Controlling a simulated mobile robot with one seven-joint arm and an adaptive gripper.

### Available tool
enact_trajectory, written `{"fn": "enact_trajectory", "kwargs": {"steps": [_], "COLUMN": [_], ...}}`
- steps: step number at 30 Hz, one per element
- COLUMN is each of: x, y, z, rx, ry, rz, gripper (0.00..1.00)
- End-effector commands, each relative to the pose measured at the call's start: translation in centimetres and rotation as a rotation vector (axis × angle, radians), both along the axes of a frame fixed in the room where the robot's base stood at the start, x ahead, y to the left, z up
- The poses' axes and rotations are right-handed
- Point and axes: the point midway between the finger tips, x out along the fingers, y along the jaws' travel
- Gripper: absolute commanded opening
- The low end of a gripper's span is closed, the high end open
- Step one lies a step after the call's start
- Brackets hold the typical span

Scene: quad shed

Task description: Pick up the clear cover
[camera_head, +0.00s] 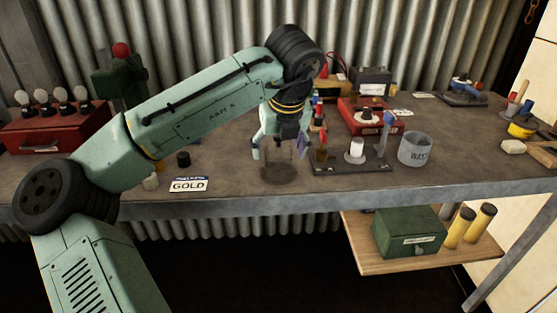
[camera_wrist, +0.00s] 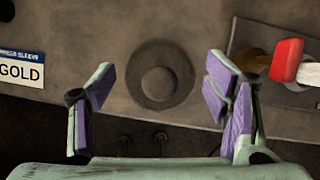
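The clear cover (camera_head: 278,170) is a see-through, cylinder-like shape standing on the bench near its front edge, just below my gripper (camera_head: 279,148). In the wrist view the cover (camera_wrist: 160,76) appears from above as a dark ring with a smaller round shape in its middle. My gripper (camera_wrist: 160,88) is open, with a purple-padded finger to the left and right of the cover in that view. A gap shows between each finger and the cover, and nothing is held. How high the fingertips are against the cover's rim is hard to tell.
A GOLD label (camera_head: 188,185) lies to the left, with small dark and pale knobs near it. A dark board (camera_head: 350,168) with upright parts stands close on the right, then a WASTE bin (camera_head: 415,149). A red box (camera_head: 366,117) is behind.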

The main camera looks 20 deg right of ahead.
Motion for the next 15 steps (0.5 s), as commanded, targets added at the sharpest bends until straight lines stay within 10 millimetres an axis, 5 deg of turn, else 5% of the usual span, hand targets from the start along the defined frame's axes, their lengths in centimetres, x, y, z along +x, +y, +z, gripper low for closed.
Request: {"fn": "enact_trajectory", "kwargs": {"steps": [15], "x": [-0.01], "y": [0.0], "z": [0.03], "rx": [0.0], "ry": [0.0], "rz": [0.0], "gripper": [0.33]}}
